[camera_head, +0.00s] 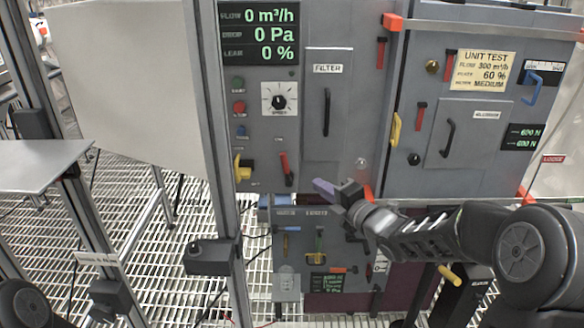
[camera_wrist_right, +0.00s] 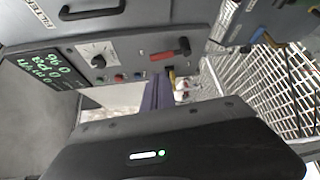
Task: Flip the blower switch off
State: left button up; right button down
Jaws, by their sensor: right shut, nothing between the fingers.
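The grey control panel (camera_head: 262,120) has a red-handled lever (camera_head: 287,168) at its lower right and a yellow rotary switch (camera_head: 242,168) at its lower left. Their small labels are unreadable, so I cannot tell which is the blower switch. The red lever also shows in the right wrist view (camera_wrist_right: 170,51), pointing away from its dark pivot. My right gripper (camera_head: 325,188), with purple fingers, is shut and empty, right of and slightly below the red lever, apart from it. In the wrist view the fingers (camera_wrist_right: 158,95) point toward the panel's lower edge. My left gripper is not seen.
The display (camera_head: 260,32) reads 0 m³/h, 0 Pa and 0 %. A filter door with a dark handle (camera_head: 326,112) stands right of the switches. A metal post (camera_head: 222,150) runs along the panel's left side. A lower tool panel (camera_head: 315,245) sits beneath.

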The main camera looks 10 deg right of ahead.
aim_at(284, 164)
jog(key=p+x, duration=0.1)
jog(key=x, duration=1.2)
jog(key=shift+w+a+r+p, duration=0.1)
jog(key=shift+w+p, duration=0.2)
jog(key=shift+a+n+b, duration=0.35)
jog(key=shift+a+n, duration=0.05)
jog(key=shift+n, duration=0.1)
jog(key=shift+w+a+n+g+h+b, duration=0.2)
jog(key=shift+a+n+g+h+b, duration=0.3)
jog(key=shift+a+n+g+b, duration=0.15)
jog(key=w+a+f+n+g+h+p, duration=0.1)
jog(key=a+f+n+g+h+p, duration=0.2)
jog(key=a+n+h, duration=0.2)
jog(key=shift+f+n+h, duration=0.4)
jog(key=shift+n, duration=0.15)
jog(key=shift+w+d, duration=0.1)
jog(key=shift+w, duration=0.05)
